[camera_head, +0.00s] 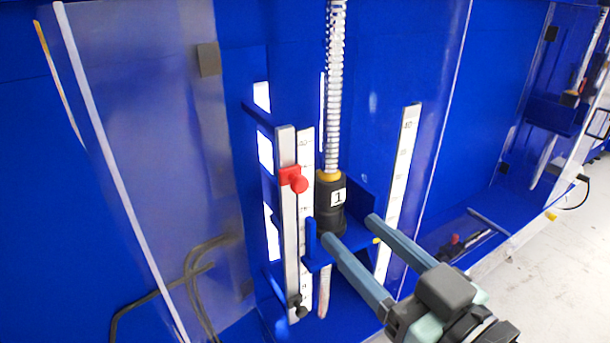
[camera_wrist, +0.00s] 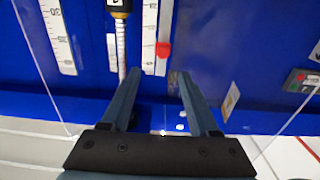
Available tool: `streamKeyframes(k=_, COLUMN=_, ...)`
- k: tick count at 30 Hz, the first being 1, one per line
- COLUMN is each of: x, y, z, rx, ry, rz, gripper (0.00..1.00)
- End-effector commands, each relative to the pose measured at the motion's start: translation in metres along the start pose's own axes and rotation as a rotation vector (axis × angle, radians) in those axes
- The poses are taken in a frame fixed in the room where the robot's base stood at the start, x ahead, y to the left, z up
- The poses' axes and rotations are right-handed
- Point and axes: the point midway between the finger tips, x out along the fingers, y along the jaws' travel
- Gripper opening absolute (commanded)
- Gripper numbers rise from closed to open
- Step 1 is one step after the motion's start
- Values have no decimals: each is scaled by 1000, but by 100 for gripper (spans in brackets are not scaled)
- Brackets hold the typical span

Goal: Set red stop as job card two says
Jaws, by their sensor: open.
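The red stop (camera_head: 291,179) with its round knob sits on a pale upright rail (camera_head: 289,230), in the upper part of the rail. My gripper (camera_head: 350,228) is open and empty, in front of the blue bracket, lower and to the right of the stop. Its two fingers also show in the wrist view (camera_wrist: 157,74). I cannot make out job card two.
A black cylinder (camera_head: 330,205) labelled 1 hangs under a ribbed rod (camera_head: 336,90), close by the rail. A blue bracket (camera_head: 345,247) is below it. A second scale (camera_head: 398,185) stands right. Clear panels flank the blue bay. White cards (camera_head: 265,152) are behind the rail, unreadable.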

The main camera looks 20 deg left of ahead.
Motion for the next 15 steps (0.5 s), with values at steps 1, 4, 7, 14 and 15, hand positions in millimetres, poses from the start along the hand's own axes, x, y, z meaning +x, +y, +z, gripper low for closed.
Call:
streamKeyframes(k=1, x=2, y=-1, z=0, rx=2, ry=-1, rz=-8, gripper=61)
streamKeyframes(k=4, x=14, y=-2, z=-1, rx=2, ry=0, rz=-14, gripper=61)
streamKeyframes(k=7, x=33, y=-3, z=-3, rx=3, ry=0, rz=-15, gripper=61)
streamKeyframes(k=14, x=82, y=-3, z=-4, rx=2, ry=0, rz=-11, gripper=61)
streamKeyframes(k=15, x=90, y=-3, z=-4, rx=3, ry=0, rz=-12, gripper=61)
